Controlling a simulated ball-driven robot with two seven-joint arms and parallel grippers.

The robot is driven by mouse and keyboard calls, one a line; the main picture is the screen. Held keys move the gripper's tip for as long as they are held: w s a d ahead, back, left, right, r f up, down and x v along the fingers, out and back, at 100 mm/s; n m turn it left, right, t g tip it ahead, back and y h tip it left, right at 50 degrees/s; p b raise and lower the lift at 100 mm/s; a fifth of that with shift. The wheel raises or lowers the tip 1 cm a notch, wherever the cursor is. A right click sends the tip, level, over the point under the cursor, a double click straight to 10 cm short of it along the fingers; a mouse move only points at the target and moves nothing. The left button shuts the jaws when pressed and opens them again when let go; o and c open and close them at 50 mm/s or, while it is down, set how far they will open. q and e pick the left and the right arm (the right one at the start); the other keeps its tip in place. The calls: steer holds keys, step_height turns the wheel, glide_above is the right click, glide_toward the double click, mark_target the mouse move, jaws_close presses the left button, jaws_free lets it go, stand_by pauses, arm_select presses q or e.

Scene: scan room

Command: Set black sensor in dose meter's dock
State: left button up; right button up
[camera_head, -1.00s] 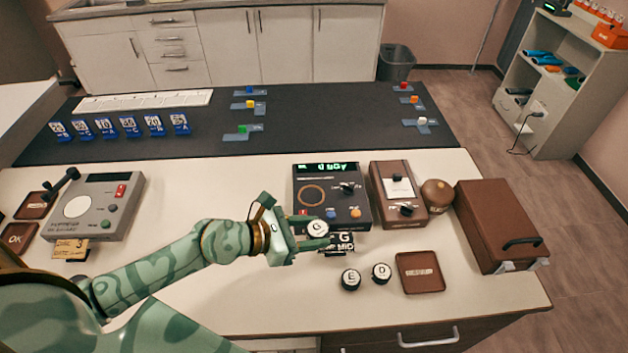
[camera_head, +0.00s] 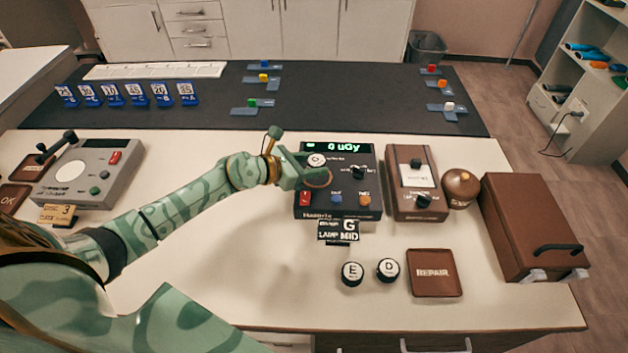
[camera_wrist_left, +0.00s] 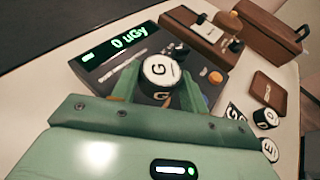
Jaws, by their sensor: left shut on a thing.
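The dose meter (camera_head: 363,196) is a dark box with a lit "0 uGy" display, a knob and coloured buttons. Its round copper-ringed dock (camera_head: 326,183) is on the left of its top, partly hidden by my gripper. My left gripper (camera_head: 312,166) is shut on a black sensor (camera_head: 316,160) with a white top marked G. The sensor also shows between the fingers in the left wrist view (camera_wrist_left: 160,69), over the dose meter (camera_wrist_left: 112,45). It looks raised above the dock; the exact gap cannot be told. My right gripper is not in view.
Black pucks E (camera_head: 352,273) and D (camera_head: 388,270) stand in front, beside the brown REPAIR tray (camera_head: 436,290). A brown device (camera_head: 415,205), round knob-like object (camera_head: 460,188) and brown case (camera_head: 532,228) are right.

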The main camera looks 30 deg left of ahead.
arm_select(q)
steer(key=shift+w+f, duration=0.3)
steer(key=shift+w+a+f+b, duration=0.1)
steer(key=shift+w+f+b, duration=0.05)
steer(key=shift+f+b, duration=0.65)
steer(key=shift+w+f+b, duration=0.15)
steer(key=shift+f+b, duration=0.35)
steer(key=shift+f, duration=0.5)
steer(key=shift+f, duration=0.2)
steer(key=o, duration=1)
steer(key=shift+o, duration=0.2)
steer(key=shift+r, duration=0.35)
steer(key=p+v, duration=0.1)
steer(key=v, duration=1.1)
steer(key=shift+f+p, duration=0.15)
steer(key=shift+p, duration=0.2)
steer(key=shift+s, duration=0.1)
